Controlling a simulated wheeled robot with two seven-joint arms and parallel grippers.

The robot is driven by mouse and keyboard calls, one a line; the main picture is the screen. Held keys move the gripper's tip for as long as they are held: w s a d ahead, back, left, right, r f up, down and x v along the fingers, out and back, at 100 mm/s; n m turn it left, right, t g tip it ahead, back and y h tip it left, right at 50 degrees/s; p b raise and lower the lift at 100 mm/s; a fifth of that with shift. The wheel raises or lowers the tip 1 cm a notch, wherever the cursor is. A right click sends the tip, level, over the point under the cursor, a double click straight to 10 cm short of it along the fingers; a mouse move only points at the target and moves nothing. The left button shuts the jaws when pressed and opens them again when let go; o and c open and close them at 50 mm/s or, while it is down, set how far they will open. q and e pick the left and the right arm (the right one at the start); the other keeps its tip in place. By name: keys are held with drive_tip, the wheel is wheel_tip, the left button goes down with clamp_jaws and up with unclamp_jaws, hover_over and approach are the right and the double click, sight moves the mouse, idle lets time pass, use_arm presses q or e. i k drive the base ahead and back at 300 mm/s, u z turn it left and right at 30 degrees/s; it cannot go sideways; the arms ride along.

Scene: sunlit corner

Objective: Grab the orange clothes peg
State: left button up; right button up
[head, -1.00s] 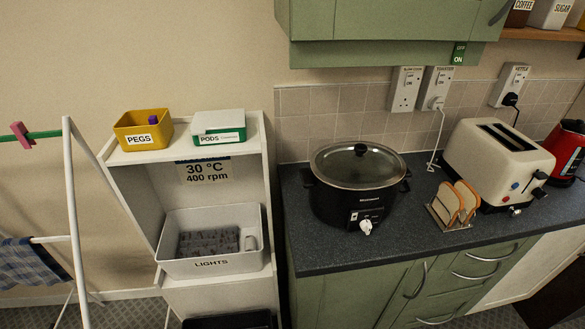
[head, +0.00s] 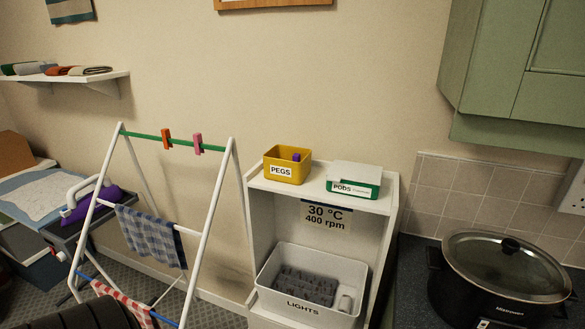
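The orange clothes peg (head: 167,138) is clipped upright on the green top rail (head: 150,138) of the white drying rack (head: 231,200). A pink peg (head: 198,143) is clipped on the same rail to its right, a small gap away. Neither of my grippers shows in the head view. A dark ribbed shape at the bottom left corner may be part of my own arm; no fingers are visible on it.
A yellow PEGS box (head: 287,170) and a PODS box (head: 353,182) stand on the white shelf unit right of the rack. A checked cloth (head: 152,238) hangs on the rack. An ironing board with a purple iron (head: 92,207) is at left. A slow cooker (head: 505,268) is at right.

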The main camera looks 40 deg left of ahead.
sight(166, 133)
drive_tip(key=z, duration=0.75)
drive_tip(key=k, duration=1.1)
drive_tip(key=u, duration=1.35)
drive_tip(key=i, duration=0.5)
